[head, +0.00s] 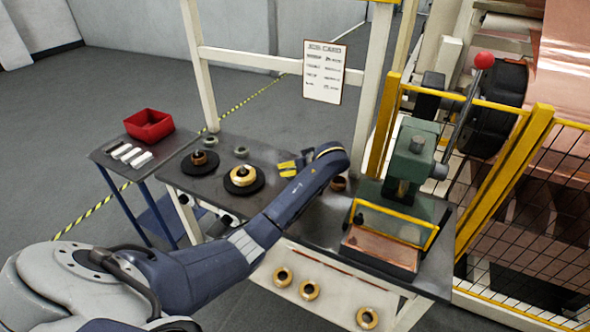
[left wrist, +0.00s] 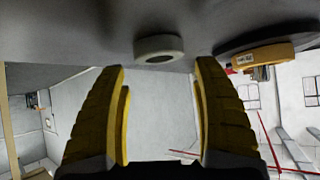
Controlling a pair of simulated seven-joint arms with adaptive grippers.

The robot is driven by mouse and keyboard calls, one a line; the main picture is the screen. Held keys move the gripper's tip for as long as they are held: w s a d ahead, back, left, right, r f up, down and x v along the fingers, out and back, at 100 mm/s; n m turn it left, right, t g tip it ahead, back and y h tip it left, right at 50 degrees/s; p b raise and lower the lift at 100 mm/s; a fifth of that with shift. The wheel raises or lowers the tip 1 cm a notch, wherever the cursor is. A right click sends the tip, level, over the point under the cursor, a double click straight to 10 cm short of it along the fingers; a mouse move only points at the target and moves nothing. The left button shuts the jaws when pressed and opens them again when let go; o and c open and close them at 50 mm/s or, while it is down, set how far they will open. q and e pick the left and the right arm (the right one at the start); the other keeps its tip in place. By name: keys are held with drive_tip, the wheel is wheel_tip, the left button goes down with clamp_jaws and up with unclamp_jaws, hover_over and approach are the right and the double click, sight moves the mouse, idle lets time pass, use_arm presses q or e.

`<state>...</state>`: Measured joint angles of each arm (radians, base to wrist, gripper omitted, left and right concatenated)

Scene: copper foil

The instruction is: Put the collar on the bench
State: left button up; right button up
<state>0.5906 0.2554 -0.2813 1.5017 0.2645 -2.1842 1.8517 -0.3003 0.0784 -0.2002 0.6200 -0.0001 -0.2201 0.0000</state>
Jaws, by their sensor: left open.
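My left gripper (head: 288,168) is over the bench (head: 215,170), its yellow fingers pointing left; it also shows in the left wrist view (left wrist: 160,75), open and empty. A pale grey ring (head: 241,152), perhaps the collar, lies on the bench just beyond the fingertips; it also shows in the left wrist view (left wrist: 160,48), between the finger directions. A brass ring (head: 243,177) sits on a black disc, off to one side; it also shows in the left wrist view (left wrist: 262,56). I cannot tell which ring is the collar. My right gripper is not in view.
Another pale ring (head: 212,141) and a copper-coloured part on a black disc (head: 200,160) stand farther left. A green press (head: 410,165) fills the bench's right end. A side table holds a red bin (head: 149,126). Brass rings (head: 310,290) hang on the bench front.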

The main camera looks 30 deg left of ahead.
use_arm(q)
drive_tip(key=v, duration=1.1)
drive_tip(key=shift+d, duration=0.35)
drive_tip(key=shift+r, duration=0.15)
